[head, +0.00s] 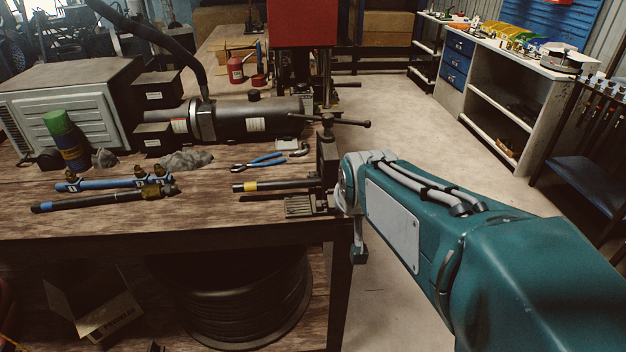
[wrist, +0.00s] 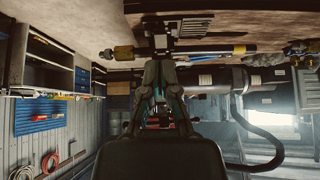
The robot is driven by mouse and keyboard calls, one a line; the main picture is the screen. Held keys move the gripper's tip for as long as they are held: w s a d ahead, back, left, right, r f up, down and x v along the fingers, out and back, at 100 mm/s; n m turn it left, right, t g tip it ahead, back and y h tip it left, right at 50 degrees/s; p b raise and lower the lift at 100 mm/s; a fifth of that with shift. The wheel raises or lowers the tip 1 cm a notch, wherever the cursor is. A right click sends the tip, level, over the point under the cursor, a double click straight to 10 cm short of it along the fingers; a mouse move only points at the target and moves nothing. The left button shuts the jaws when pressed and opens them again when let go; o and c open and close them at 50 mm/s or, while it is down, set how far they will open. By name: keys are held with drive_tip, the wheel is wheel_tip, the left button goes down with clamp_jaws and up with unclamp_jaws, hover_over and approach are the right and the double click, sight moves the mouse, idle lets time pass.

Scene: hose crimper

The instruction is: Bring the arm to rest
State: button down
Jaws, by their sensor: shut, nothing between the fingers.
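My teal arm reaches in from the lower right in the head view and ends beside the right edge of the workbench (head: 100,222), close to the bench vise (head: 327,150). My gripper is not clearly visible in the head view. In the wrist view, which is upside down, my gripper (wrist: 161,72) is shut with nothing held. Its fingers point toward the bench side where the vise (wrist: 160,42) appears. How far the fingertips are from the vise I cannot tell.
A dark hose with a yellow band (head: 250,186) lies at the vise. Blue-handled pliers (head: 258,162), hose assemblies (head: 110,183) and a dark cylindrical machine (head: 262,117) are on the bench. A hose coil (head: 240,300) sits beneath. Open floor (head: 415,140) lies right of the bench, before shelving (head: 500,90).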

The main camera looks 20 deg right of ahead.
drive_tip(key=s+a+n+y, duration=0.1)
drive_tip(key=s+a, duration=0.4)
drive_tip(key=s, duration=0.2)
drive_tip(key=s+a+n+g+y, duration=0.1)
drive_tip(key=s+a+n, duration=0.1)
drive_tip(key=s+a, duration=0.2)
drive_tip(key=s, duration=0.3)
drive_tip(key=shift+a, duration=0.35)
drive_tip(key=c, duration=1.3)
unclamp_jaws()
drive_tip(key=shift+c, duration=0.2)
